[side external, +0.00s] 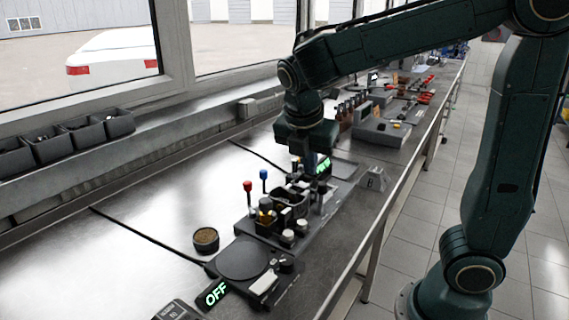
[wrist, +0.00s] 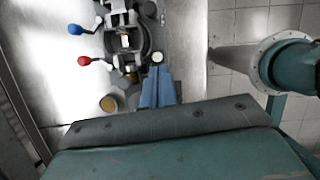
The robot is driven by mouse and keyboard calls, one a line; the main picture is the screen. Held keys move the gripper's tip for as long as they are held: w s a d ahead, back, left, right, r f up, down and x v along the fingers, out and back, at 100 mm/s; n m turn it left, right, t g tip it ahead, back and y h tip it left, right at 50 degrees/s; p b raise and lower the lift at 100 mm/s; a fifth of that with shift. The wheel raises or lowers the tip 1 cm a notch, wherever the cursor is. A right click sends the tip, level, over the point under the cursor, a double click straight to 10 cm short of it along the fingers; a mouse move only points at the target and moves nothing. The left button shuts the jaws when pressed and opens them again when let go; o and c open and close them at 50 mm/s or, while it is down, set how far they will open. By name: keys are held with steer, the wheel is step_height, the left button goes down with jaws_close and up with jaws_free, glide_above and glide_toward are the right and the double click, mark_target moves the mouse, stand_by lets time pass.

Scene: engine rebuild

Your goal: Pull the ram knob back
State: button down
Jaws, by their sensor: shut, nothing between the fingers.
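A dark fixture (side external: 240,232) on the bench carries a red-knobbed lever (side external: 248,186), a blue-knobbed lever (side external: 263,175) and several pale-topped posts (side external: 301,226). Both levers also show in the wrist view, the red one (wrist: 83,61) and the blue one (wrist: 75,29). No label shows which part is the ram knob. My gripper (side external: 311,168) points down over the far end of the fixture; in the wrist view its blue fingers (wrist: 158,72) are together and empty. A round white knob (wrist: 157,57) appears just beyond the fingertips; I cannot tell whether they touch it.
A small brown-filled cup (side external: 206,240) stands left of the fixture. A green-lit OFF sign (side external: 216,293) lies in front. A grey block (side external: 374,178) sits near the bench's right edge. Other fixtures (side external: 382,132) stand farther back. The bench on the left is mostly clear.

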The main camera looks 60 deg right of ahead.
steer(key=shift+w+f+n, duration=0.1)
steer(key=shift+w+n, duration=0.05)
steer(key=shift+n, duration=0.15)
steer(key=shift+f, duration=0.1)
steer(key=w+d+f, duration=0.1)
steer(key=d+f, duration=0.6)
steer(key=f, duration=0.2)
steer(key=shift+d+f, duration=0.15)
steer(key=shift+d, duration=0.05)
stand_by(0.3)
stand_by(0.4)
glide_above(333, 193)
stand_by(0.6)
